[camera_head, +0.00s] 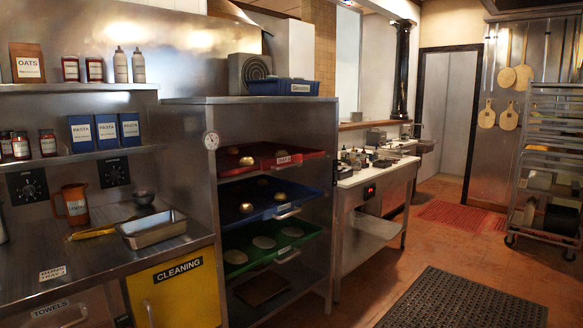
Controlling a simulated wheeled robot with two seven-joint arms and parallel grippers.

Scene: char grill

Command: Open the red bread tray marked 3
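The red bread tray (264,167) is the top one of three coloured trays in a steel cabinet (265,118) at the centre. It has a white label (283,158) on its front side, too small to read with certainty, and a few bread pieces (247,161) on it. It sits within the cabinet; I cannot tell whether it is pulled out at all. A blue tray (262,214) with buns is below it, and a green tray (238,269) with pale flat pieces is lowest. Both have light handles at the front. Neither gripper is in view.
A counter (110,248) at left holds a metal pan (152,229), an orange jug (76,205) and a small sign (52,273). A yellow "CLEANING" door (178,296) is below. A steel worktable (374,181) stands right of the cabinet. The floor in front, with a dark mat (462,301), is clear.

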